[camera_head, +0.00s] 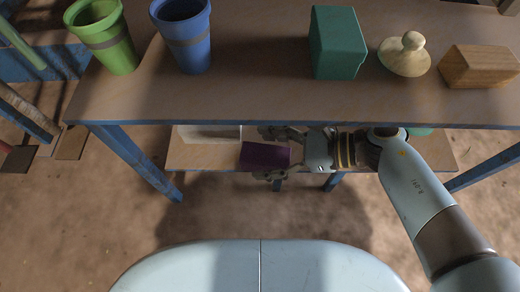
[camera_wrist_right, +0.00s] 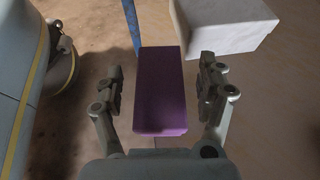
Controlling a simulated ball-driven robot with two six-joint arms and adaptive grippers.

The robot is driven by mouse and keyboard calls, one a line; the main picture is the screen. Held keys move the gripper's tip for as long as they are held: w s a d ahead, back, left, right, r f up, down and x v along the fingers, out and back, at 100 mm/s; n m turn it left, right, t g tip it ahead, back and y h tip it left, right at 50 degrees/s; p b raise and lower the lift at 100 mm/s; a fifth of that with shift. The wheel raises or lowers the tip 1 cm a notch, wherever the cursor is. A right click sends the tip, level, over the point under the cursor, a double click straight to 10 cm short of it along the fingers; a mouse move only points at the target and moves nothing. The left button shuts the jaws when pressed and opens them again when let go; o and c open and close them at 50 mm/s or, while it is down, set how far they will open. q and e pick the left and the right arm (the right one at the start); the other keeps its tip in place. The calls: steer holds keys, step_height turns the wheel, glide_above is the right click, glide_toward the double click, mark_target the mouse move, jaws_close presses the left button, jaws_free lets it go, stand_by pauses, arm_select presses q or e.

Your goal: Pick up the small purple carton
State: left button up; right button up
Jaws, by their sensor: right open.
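The small purple carton (camera_head: 264,156) is at the lower shelf under the table top, at the shelf's front edge in the head view. In the right wrist view the purple carton (camera_wrist_right: 160,88) lies between the two fingers of my right gripper (camera_wrist_right: 166,88). There is a visible gap on each side, so the fingers do not grip it. In the head view my right gripper (camera_head: 268,154) reaches in from the right, with one finger behind the carton and one in front. My left gripper is in neither view.
A white box (camera_wrist_right: 222,24) stands beyond the carton on the lower shelf (camera_head: 200,157). Above is the table top (camera_head: 230,95) with a green cup (camera_head: 103,38), a blue cup (camera_head: 184,38), a teal box (camera_head: 337,45), a cream lidded knob (camera_head: 405,56) and a wooden block (camera_head: 480,68).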

steer(key=v, duration=1)
steer(key=shift+d, duration=0.1)
steer(key=shift+o, duration=0.3)
